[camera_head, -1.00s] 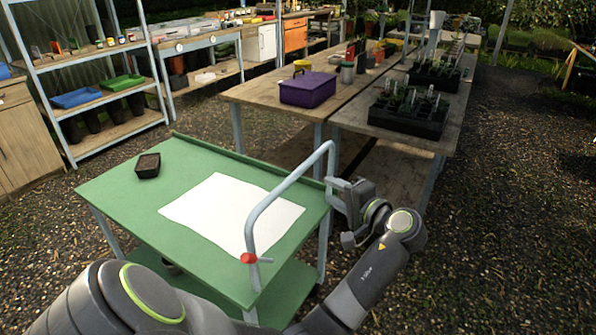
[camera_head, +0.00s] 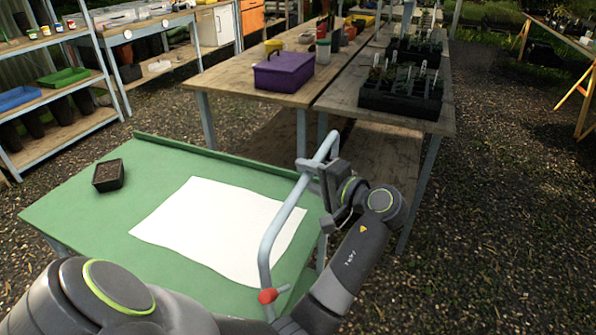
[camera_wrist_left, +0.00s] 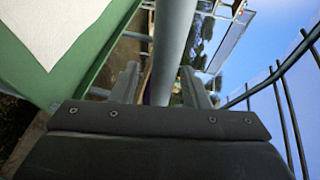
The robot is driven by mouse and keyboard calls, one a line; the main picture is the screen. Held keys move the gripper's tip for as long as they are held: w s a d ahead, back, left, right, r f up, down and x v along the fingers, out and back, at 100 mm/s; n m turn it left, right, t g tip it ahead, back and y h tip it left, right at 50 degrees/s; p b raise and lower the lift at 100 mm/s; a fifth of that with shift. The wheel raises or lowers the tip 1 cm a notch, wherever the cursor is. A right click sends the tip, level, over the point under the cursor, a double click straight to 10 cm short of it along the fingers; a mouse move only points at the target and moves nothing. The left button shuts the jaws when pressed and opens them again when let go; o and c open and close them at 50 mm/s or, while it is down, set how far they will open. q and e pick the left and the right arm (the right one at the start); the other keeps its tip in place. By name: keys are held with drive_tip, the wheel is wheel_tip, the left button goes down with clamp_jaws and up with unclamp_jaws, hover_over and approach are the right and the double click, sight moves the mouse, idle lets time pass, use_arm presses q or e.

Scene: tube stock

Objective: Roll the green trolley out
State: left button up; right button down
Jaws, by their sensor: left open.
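The green trolley (camera_head: 90,215) stands in front of me, with a pale tubular push handle (camera_head: 284,219) rising at its right end and a red knob (camera_head: 267,296) low on it. My left gripper (camera_head: 318,170) is open at the upper part of this handle. In the left wrist view the handle tube (camera_wrist_left: 173,50) runs between the two fingers of the gripper (camera_wrist_left: 160,82), with gaps showing beside it. The trolley's wheels are out of view. My right gripper is not in view.
A white sheet (camera_head: 215,228) and a small dark pot of soil (camera_head: 108,175) lie on the trolley top. Wooden benches with a purple box (camera_head: 284,72) and black plant trays (camera_head: 402,92) stand just beyond. Shelves (camera_head: 70,125) are at left. Gravel at right (camera_head: 490,200) is open.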

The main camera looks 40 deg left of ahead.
use_arm(q)
drive_tip(key=shift+a, duration=0.1)
drive_tip(key=c, duration=0.9)
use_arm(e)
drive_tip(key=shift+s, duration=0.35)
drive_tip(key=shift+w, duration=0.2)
